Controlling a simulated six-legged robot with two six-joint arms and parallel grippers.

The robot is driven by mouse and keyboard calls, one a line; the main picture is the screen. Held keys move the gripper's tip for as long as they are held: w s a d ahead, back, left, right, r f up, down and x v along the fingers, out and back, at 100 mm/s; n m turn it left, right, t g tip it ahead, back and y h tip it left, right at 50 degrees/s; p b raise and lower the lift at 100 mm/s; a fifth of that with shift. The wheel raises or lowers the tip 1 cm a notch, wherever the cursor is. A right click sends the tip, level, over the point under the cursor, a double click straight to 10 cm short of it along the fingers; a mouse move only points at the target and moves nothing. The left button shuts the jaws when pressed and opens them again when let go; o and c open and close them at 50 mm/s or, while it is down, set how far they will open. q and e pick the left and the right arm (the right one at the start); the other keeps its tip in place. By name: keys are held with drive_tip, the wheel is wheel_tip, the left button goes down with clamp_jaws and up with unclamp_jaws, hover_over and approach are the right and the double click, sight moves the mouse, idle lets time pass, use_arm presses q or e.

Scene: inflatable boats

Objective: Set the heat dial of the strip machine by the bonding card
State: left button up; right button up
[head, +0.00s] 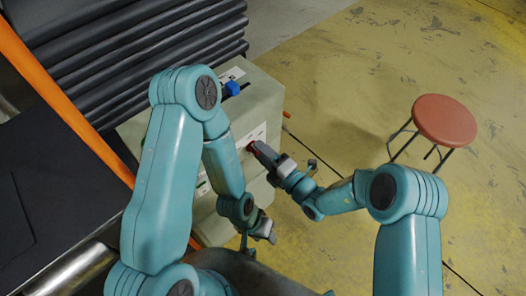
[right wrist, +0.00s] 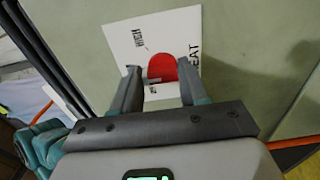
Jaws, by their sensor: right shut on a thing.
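The strip machine (head: 262,92) is a pale green box left of centre in the head view. Its red heat dial (head: 250,147) sits on a white plate; the right wrist view shows the dial (right wrist: 162,68) with the printed words HIGH and HEAT beside it. My right gripper (head: 259,150) is shut on the dial, one finger on each side, and hides part of it. My left gripper (head: 263,230) hangs near the machine's lower edge, apart from the dial; its jaws are too small to judge. I cannot make out a bonding card.
A blue knob (head: 232,88) is on the machine's top beside a white label. Dark rolled material (head: 130,50) is stacked behind it. An orange bar (head: 65,105) runs along the dark table (head: 60,190) at left. A red stool (head: 444,118) stands right on open yellow floor.

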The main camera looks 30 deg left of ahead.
idle(0.3)
drive_tip(key=o, duration=1.1)
drive_tip(key=shift+c, duration=0.2)
drive_tip(key=v, duration=1.6)
drive_tip(key=shift+d, duration=0.2)
drive_tip(key=shift+s, duration=0.2)
